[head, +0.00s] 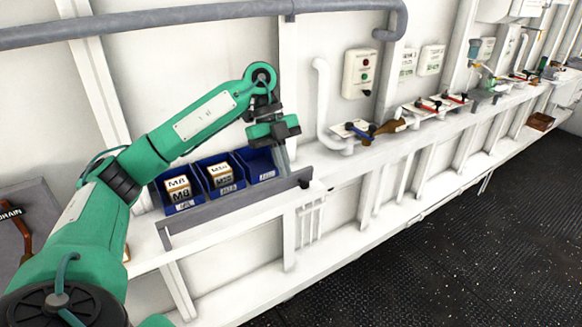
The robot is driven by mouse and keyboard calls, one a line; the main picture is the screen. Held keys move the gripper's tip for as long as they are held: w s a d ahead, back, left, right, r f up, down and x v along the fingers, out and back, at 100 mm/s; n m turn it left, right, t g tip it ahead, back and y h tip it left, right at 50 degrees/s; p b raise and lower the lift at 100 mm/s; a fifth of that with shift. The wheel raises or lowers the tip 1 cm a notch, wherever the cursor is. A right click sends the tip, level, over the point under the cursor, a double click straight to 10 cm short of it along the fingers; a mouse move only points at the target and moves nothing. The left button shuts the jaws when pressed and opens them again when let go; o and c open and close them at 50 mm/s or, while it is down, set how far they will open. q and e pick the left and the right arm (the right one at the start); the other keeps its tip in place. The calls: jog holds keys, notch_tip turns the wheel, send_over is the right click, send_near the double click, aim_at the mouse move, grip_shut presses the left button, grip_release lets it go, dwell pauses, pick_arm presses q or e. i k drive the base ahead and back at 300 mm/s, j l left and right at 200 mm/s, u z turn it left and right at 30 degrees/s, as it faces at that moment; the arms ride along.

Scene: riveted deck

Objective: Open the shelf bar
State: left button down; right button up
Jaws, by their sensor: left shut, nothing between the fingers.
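The shelf bar (235,209) is a long grey bar running across the front of a wall shelf with blue bins, slightly below their front edges. Its right end (304,178) has a dark end piece, and its left end bends down at a short post. My left gripper (284,160) points down just above and behind the bar's right end, beside the rightmost bin. Its fingers are together with nothing between them. Whether they touch the bar cannot be told. My right gripper is not in view.
Two blue bins hold labelled boxes (178,188); the right bin (258,166) looks empty. A white pipe (321,100) and a blue-handled valve (355,130) stand to the right. A grey pipe (180,17) runs above. The dark floor (470,240) is open.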

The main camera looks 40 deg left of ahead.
aim_at(181, 223)
jog(key=i+j, duration=0.8)
jog(key=j, duration=0.1)
